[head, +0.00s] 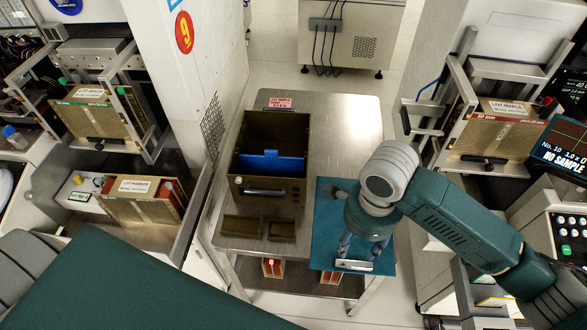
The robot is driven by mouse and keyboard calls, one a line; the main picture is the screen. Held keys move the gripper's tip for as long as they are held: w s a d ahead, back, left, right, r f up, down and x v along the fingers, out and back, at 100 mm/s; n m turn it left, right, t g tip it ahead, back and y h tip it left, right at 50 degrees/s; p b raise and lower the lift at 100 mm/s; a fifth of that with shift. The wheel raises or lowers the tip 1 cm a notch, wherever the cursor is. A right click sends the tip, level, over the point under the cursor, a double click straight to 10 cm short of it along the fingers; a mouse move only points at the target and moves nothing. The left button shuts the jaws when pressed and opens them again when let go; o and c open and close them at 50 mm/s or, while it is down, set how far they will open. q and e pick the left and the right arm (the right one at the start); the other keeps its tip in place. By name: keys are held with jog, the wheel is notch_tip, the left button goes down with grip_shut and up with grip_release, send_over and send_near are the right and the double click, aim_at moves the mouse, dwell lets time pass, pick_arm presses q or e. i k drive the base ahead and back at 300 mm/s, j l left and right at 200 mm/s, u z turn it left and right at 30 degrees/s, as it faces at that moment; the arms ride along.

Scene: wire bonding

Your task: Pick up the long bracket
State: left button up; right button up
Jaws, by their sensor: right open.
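A long, pale metal bracket (353,265) lies near the front edge of the teal mat (325,215). My right gripper (362,256) points down over the mat, just behind the bracket in the picture. Its fingers are spread, one towards each end of the bracket, with nothing seen between them. I cannot tell whether the fingertips touch the bracket. The gripper and arm hide much of the mat. My left gripper is not in view.
The steel table (340,125) holds a dark open box (268,190) with a blue divider (270,163) and two small brown trays (241,226) in front. Machines with magazines stand on both sides. The table's back right is clear.

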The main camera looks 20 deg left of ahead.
aim_at(232, 225)
jog(key=u, duration=1.2)
